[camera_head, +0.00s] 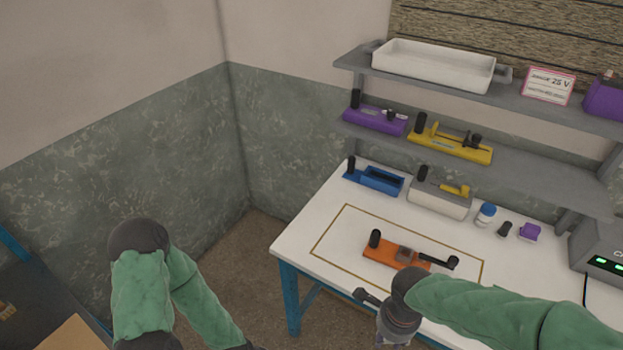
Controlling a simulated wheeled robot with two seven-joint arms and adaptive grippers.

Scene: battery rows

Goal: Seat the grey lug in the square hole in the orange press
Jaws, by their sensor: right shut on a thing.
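The orange press (378,253) lies on the white table inside a thin yellow outline. It has a black post at its left end, a grey-brown block in its middle and a black lever at its right. Its square hole is too small to make out. My right gripper (389,340) is at the bottom edge, in front of the press and apart from it. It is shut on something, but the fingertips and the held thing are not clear. I cannot identify the grey lug for certain. My left arm shows at the left, its gripper out of view.
The shelf above holds purple (374,121) and yellow (455,149) fixtures. The table (300,241) left of the press is clear.

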